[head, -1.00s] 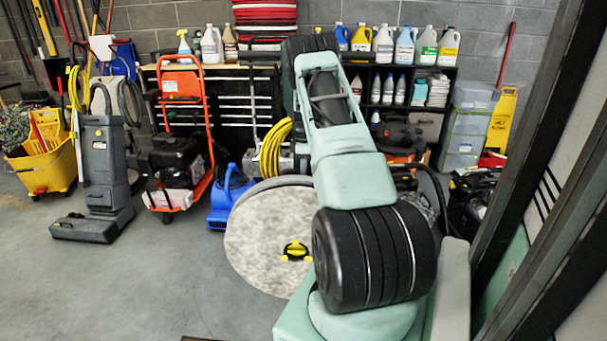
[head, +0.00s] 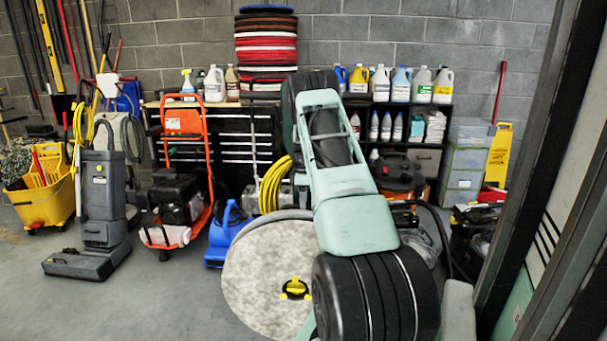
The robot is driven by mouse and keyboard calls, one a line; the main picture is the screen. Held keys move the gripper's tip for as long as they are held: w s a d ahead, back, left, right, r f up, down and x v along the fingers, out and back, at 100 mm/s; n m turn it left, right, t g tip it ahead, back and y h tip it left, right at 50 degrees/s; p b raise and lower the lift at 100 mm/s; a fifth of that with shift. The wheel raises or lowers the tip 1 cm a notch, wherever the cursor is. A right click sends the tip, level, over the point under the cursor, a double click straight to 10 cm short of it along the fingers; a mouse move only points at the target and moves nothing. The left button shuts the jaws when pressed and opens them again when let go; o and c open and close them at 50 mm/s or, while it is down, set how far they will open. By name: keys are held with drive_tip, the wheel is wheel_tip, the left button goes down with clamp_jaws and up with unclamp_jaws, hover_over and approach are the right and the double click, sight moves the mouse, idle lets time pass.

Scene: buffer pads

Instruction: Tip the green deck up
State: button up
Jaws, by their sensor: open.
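I cannot pick out the green deck with certainty. A pale green panel (head: 514,296) shows at the lower right, partly hidden behind dark uprights. A large round, mottled grey-white pad (head: 255,265) faces me near the middle, with a grey rim along its top and a yellow and black hub (head: 294,288). My pale green arm with its black ribbed joint stands in front and hides the pad's right side. My gripper is not in view.
Dark uprights (head: 540,150) close off the right. A blue blower (head: 228,235), an orange-framed machine (head: 183,160), a grey upright machine (head: 100,200) and a yellow mop bucket (head: 48,195) stand left. The floor (head: 150,305) at lower left is clear.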

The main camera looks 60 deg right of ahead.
wheel_tip(320, 180, up, 15)
drive_tip(key=shift+d, duration=0.25)
drive_tip(key=shift+w, duration=0.1)
idle(0.4)
